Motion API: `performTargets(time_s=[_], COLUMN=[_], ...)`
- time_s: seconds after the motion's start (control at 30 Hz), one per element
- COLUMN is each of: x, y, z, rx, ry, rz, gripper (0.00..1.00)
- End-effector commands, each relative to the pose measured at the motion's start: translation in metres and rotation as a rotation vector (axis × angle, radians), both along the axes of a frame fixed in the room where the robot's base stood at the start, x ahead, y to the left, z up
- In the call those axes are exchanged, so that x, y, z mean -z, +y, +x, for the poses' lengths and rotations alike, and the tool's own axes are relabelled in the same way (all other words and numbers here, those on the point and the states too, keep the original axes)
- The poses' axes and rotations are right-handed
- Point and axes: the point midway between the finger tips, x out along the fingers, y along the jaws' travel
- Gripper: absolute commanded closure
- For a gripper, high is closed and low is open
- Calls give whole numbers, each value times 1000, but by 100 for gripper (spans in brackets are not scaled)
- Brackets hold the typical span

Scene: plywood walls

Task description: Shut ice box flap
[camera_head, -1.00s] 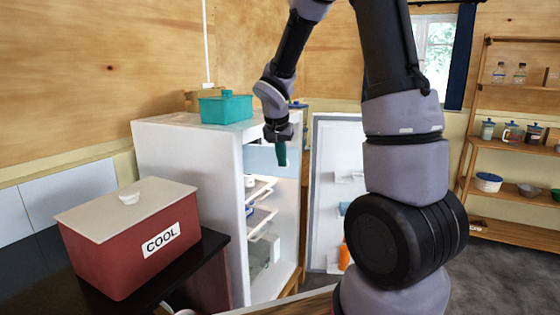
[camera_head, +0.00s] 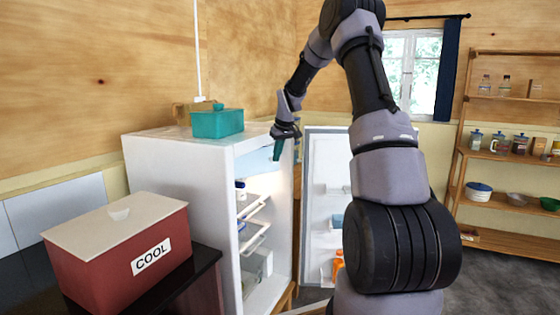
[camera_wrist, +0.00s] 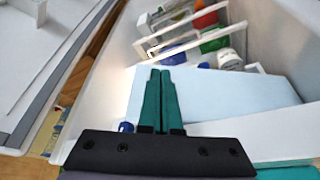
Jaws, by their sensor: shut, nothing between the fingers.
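The white fridge (camera_head: 175,180) stands with its main door (camera_head: 325,195) swung open to the right. The pale blue ice box flap (camera_head: 255,163) is at the top of the fridge's opening; it also shows in the wrist view (camera_wrist: 225,95) as a broad panel. From these views I cannot tell its exact angle. My gripper (camera_head: 277,152) is at the flap's right end, near the top of the opening. In the wrist view its teal fingers (camera_wrist: 160,75) are shut together with nothing between them, and overlap the flap's left part. Whether they touch it is unclear.
A teal box (camera_head: 216,124) sits on the fridge top. Below the flap are shelves with items (camera_wrist: 205,35). A red COOL box (camera_head: 115,250) stands on the dark counter at front left. A wooden shelf unit (camera_head: 500,155) is at the right.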

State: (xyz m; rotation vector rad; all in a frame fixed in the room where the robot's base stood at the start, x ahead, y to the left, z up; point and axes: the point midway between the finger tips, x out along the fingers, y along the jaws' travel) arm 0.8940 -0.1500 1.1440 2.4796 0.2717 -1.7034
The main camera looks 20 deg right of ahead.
Motion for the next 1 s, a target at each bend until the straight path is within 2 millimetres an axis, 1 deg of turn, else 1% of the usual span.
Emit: performTargets(time_s=[0.03,0.1,0.33,0.53,1.0], x=[1,1,0,0,0], y=[0,1,4,6,6], z=[9,19,39,45,45], rx=[-26,-66,-147,-174,-177], ry=[0,-1,0,-1,0], rz=[2,1,-1,-1,-2], gripper=[100,100,100,100,100])
